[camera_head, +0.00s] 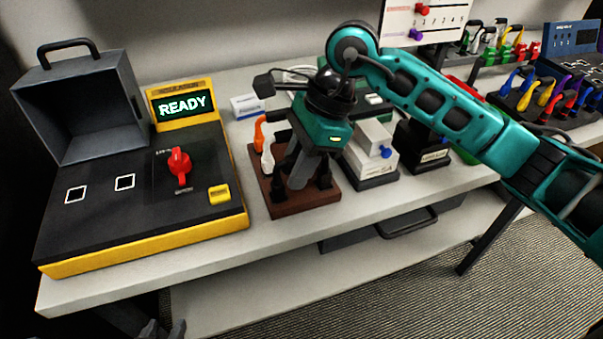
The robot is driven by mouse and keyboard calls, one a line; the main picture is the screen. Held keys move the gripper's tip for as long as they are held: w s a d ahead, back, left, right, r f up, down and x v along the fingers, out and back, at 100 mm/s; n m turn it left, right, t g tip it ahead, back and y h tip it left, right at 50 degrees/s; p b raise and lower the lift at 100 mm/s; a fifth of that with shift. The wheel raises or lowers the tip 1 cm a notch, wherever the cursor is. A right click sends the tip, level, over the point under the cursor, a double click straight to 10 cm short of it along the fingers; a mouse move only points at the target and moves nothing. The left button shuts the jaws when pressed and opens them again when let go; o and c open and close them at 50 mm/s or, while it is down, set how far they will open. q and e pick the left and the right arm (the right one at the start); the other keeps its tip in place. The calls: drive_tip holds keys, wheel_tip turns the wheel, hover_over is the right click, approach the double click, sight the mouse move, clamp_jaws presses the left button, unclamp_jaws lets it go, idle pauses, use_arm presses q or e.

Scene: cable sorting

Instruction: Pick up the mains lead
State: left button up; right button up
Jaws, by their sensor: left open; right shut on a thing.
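My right gripper (300,185) reaches down over a brown rack (280,208) at the middle of the bench. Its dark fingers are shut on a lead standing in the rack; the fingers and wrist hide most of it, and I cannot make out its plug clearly. An orange lead end (259,132) and a white one (267,158) stand in the rack, left of the fingers. I cannot pick out the mains lead for sure. My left gripper (154,329) shows only as a dark tip at the bottom edge, below the bench front, open and away from the rack.
A black and yellow tester (140,245) with a red knob (179,164) and a lit READY display (185,106) stands at left. A white-topped box (372,148) and a black block (421,145) stand right of the rack. Racks of coloured leads (545,95) lie at far right.

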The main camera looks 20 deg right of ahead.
clamp_jaws()
drive_tip(key=shift+r, duration=0.15)
drive_tip(key=shift+r, duration=0.5)
wheel_tip(320, 180, up, 22)
drive_tip(key=p, duration=0.4)
drive_tip(key=shift+f, duration=0.15)
